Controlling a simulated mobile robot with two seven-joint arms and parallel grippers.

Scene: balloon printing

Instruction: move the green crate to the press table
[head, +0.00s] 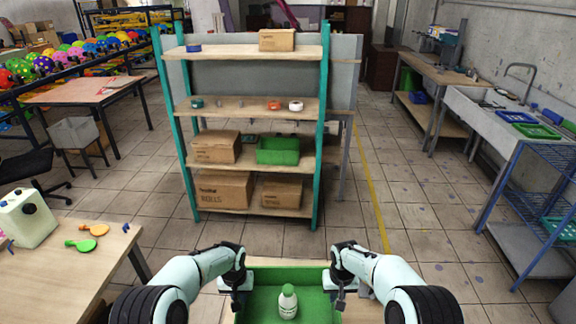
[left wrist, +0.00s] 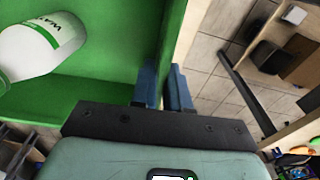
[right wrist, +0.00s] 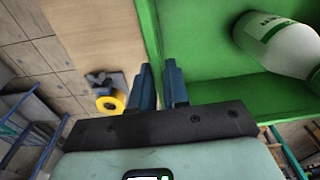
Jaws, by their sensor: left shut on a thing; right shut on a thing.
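A green crate (head: 262,275) is in front of me at the bottom of the head view, with a white bottle (head: 288,302) standing in it. My left gripper (head: 238,298) is shut on the crate's left wall; the left wrist view shows its blue fingers on either side of the green wall (left wrist: 95,103). My right gripper (head: 341,296) is shut on the right wall, which also shows in the right wrist view (right wrist: 150,35). The crate is over a pale wooden tabletop (right wrist: 95,35); I cannot tell whether it rests on it. Which table is the press table is unclear.
A shelf (head: 250,106) with boxes and a second green crate (head: 278,157) stands ahead. A table (head: 60,270) with paddles is at left. A workbench (head: 440,75) and a sink are at right. Open tiled floor lies between. A yellow roll (right wrist: 110,101) lies near my right gripper.

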